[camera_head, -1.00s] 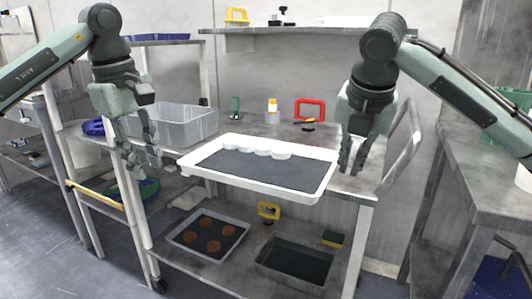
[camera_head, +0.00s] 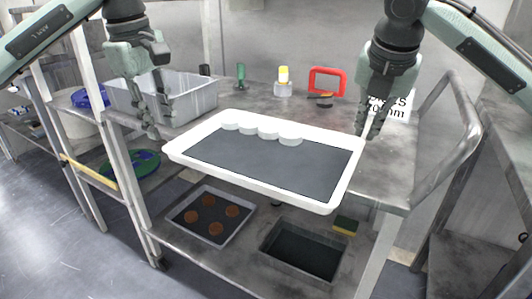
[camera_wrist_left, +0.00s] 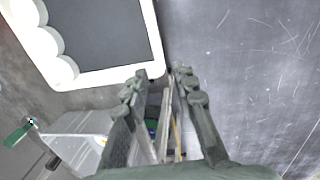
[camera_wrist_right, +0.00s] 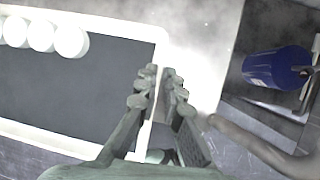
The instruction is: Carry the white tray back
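The white tray (camera_head: 250,192) has a dark grey floor and lies level on the cart top, its near side past the front edge. Several white round pieces (camera_head: 290,139) stand in a row along its far side. My left gripper (camera_head: 160,128) is open and empty just beyond the tray's left end; the left wrist view shows its narrowly parted fingertips (camera_wrist_left: 160,72) near a tray corner. My right gripper (camera_head: 370,132) is at the tray's far right corner; the right wrist view shows its slightly parted fingertips (camera_wrist_right: 161,74) over the rim. I cannot tell whether they touch it.
A grey bin (camera_head: 190,101) stands behind the left gripper. A bottle with a yellow cap (camera_head: 283,88) and a red-framed item (camera_head: 327,80) stand at the back. The lower shelf holds a tray of brown discs (camera_head: 210,215) and a dark basin (camera_head: 303,250). A handle rail (camera_head: 445,150) rises at right.

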